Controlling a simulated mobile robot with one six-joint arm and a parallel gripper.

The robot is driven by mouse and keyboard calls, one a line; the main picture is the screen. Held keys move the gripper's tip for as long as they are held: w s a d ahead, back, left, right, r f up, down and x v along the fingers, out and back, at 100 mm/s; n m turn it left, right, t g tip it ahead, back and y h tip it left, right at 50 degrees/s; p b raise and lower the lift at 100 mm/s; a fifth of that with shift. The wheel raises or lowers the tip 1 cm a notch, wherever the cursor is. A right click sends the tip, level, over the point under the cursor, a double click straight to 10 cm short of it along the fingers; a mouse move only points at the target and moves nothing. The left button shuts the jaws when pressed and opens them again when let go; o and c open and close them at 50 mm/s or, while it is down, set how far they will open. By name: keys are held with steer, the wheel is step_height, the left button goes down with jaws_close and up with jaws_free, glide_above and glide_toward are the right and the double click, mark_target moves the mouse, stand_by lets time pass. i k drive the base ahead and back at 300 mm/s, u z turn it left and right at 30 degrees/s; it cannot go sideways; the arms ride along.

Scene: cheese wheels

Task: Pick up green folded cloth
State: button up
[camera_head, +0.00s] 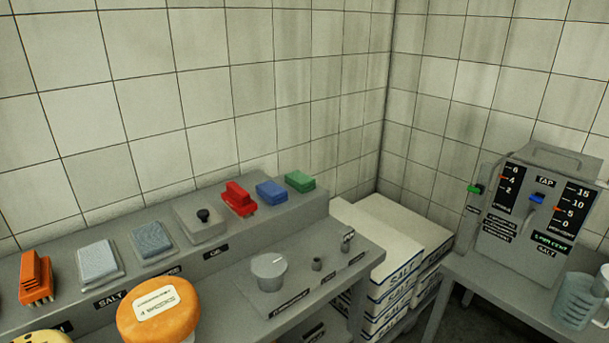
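A small green folded cloth (300,181) lies on the raised grey back shelf, at its right end near the tiled wall. A blue folded cloth (272,192) lies just to its left. A red brush (239,200) is left of the blue one. My gripper is not in view.
The grey bench (225,315) holds an orange cheese wheel (158,310), a grey pot (269,272) and small metal parts. Grey pads, a black-knobbed block (202,222) and an orange brush (36,278) line the shelf. White salt boxes (405,245) stand right. A grey tap unit (530,215) stands farther right.

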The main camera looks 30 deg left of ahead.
mark_target(303, 183)
steer(key=u, duration=0.05)
steer(key=i, duration=1.4)
steer(key=u, duration=0.2)
steer(key=k, duration=0.15)
steer(key=u, duration=2)
steer(key=k, duration=0.15)
steer(key=u, duration=1.65)
